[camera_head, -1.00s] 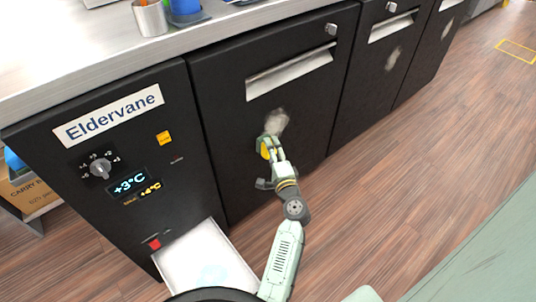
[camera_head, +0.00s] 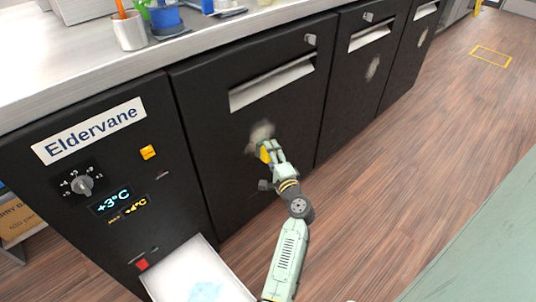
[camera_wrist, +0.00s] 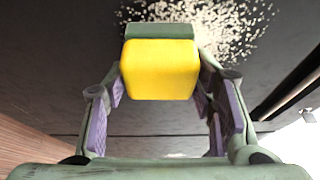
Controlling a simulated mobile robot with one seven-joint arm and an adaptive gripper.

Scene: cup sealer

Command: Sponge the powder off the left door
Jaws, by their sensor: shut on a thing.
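The left door (camera_head: 222,150) is black with a long pale handle (camera_head: 271,84). A pale powder smudge (camera_head: 260,131) lies on it below the handle. The powder also shows as white specks (camera_wrist: 225,25) at the top of the wrist view. My gripper (camera_head: 267,166) is shut on a yellow sponge (camera_wrist: 160,70) with a green backing. The sponge (camera_head: 264,153) is at the lower edge of the smudge and covers part of it. I cannot tell whether it touches the door.
Two more doors on the right carry powder smudges (camera_head: 373,69) and (camera_head: 423,38). A control panel (camera_head: 100,190) is at left, with an open white tray (camera_head: 196,270) low beneath it. A metal cup (camera_head: 128,32) stands on the counter (camera_head: 60,70). Floor at right is clear.

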